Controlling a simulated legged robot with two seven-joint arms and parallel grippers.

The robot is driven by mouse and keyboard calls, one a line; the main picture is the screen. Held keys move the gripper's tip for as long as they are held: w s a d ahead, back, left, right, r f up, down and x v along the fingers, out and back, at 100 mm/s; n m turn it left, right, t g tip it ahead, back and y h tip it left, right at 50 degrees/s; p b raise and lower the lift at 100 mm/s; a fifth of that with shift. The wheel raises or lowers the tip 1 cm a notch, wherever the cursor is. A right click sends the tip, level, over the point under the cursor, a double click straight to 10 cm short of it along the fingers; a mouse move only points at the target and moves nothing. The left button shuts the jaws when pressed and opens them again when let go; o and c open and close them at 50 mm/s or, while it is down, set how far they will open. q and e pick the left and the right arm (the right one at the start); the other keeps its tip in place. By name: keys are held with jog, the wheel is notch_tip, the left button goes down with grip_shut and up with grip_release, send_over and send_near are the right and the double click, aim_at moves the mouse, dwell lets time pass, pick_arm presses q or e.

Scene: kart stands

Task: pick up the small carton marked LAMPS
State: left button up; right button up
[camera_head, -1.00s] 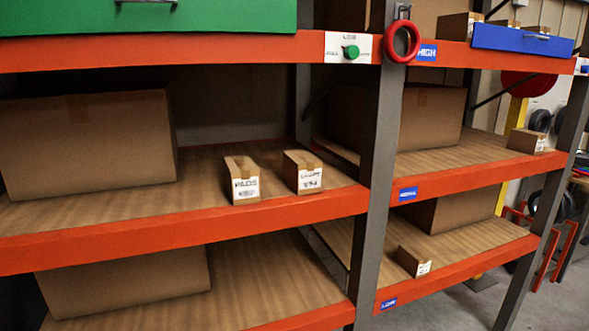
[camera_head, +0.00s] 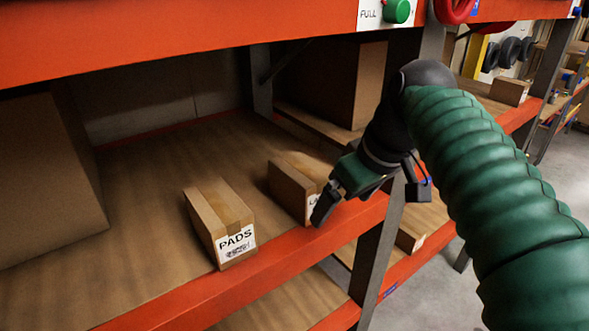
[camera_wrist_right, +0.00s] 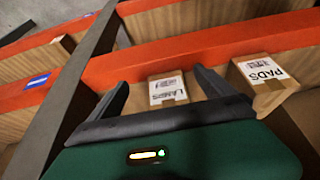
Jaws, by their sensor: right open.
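The small carton marked LAMPS (camera_head: 288,187) stands on the middle shelf near its front edge. Its label is mostly hidden by my right gripper in the head view. In the right wrist view the LAMPS carton (camera_wrist_right: 168,88) shows its label, upside down, between the two fingers. My right gripper (camera_head: 328,200) is open at the carton's front right; its fingers (camera_wrist_right: 162,90) are spread either side of the carton in the picture. I cannot tell whether they touch it. My left gripper is not in view.
A carton marked PADS (camera_head: 221,222) stands to the left of the LAMPS carton, with a gap between. A large box (camera_head: 45,175) fills the shelf's left. The orange beam (camera_head: 230,280) edges the shelf, and a grey upright (camera_head: 375,250) stands close at right.

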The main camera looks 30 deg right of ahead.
aim_at(308, 172)
jog(key=w+p, duration=0.1)
jog(key=w, duration=0.2)
jog(key=w+p, duration=0.1)
jog(key=w, duration=0.3)
jog(key=w+a+p, duration=0.1)
jog(key=w, duration=0.2)
jog(key=shift+w+a+f, duration=0.1)
jog(key=shift+w+f, duration=0.1)
jog(key=x, duration=0.3)
jog(key=shift+w+f, duration=0.2)
jog(key=shift+w, duration=0.15)
jog(key=shift+w+f, duration=0.1)
jog(key=shift+w, duration=0.1)
jog(key=shift+s, duration=0.2)
jog(key=shift+w+f, duration=0.1)
jog(key=shift+f, duration=0.1)
jog(key=c, duration=1.9)
jog(key=shift+c, duration=0.6)
